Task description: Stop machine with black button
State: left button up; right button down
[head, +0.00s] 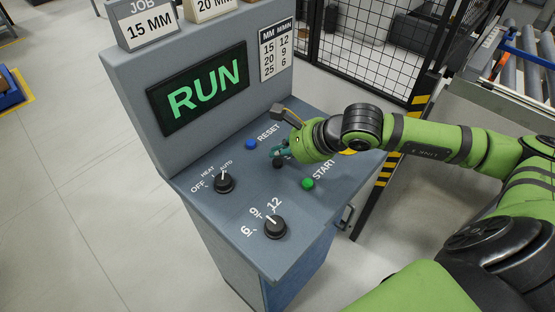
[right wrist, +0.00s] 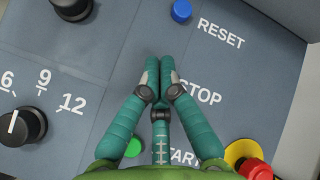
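The grey control panel (head: 245,205) has a screen (head: 199,88) that reads RUN in green. A small black button (head: 278,162) sits between the blue RESET button (head: 251,144) and the green START button (head: 308,183). My right gripper (head: 277,152) is over the panel right at the black button, its teal fingers pointing down. In the right wrist view my gripper (right wrist: 160,62) has its fingertips together, with nothing seen between them. They lie beside the STOP label (right wrist: 201,93) and hide the black button there. I cannot tell whether they touch it. My left gripper is out of view.
Two black knobs, the mode knob (head: 223,182) and the numbered knob (head: 275,228), stand on the panel. In the right wrist view a red mushroom button (right wrist: 256,169) on a yellow base is at lower right. A mesh fence (head: 375,45) stands behind the panel.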

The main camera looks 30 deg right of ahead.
aim_at(280, 163)
dwell(0.9)
jog(key=shift+f+b, duration=0.4)
jog(key=shift+b, duration=0.55)
jog(key=shift+f+b, duration=0.5)
jog(key=shift+b, duration=0.25)
dwell(0.4)
dwell(0.3)
jog(key=shift+r, duration=0.9)
jog(key=shift+r+p, duration=1.25)
jog(key=shift+r, duration=1.25)
